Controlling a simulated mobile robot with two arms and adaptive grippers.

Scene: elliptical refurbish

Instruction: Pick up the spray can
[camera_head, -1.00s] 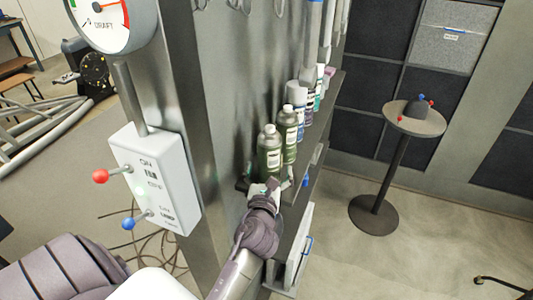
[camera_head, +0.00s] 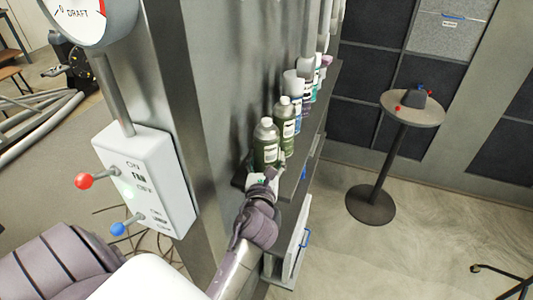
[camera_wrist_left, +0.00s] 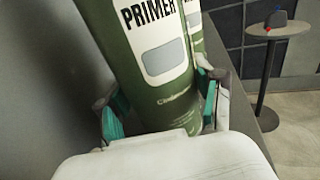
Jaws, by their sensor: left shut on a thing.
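A green spray can (camera_head: 266,147) with a white cap stands upright at the near end of the shelf in the head view. In the left wrist view the green can (camera_wrist_left: 160,75) with a white PRIMER label fills the middle. My left gripper (camera_head: 266,178) is at the can's lower part. Its teal-padded fingers (camera_wrist_left: 163,108) are on both sides of the can, and it is shut on it. My right gripper is not in view.
A second green can (camera_head: 286,127) stands just behind, with several other cans and bottles farther along the shelf (camera_head: 308,150). A metal wall (camera_head: 225,90) is close on the left. A switch box (camera_head: 146,180) with red and blue levers is nearer. A round table (camera_head: 412,110) stands apart.

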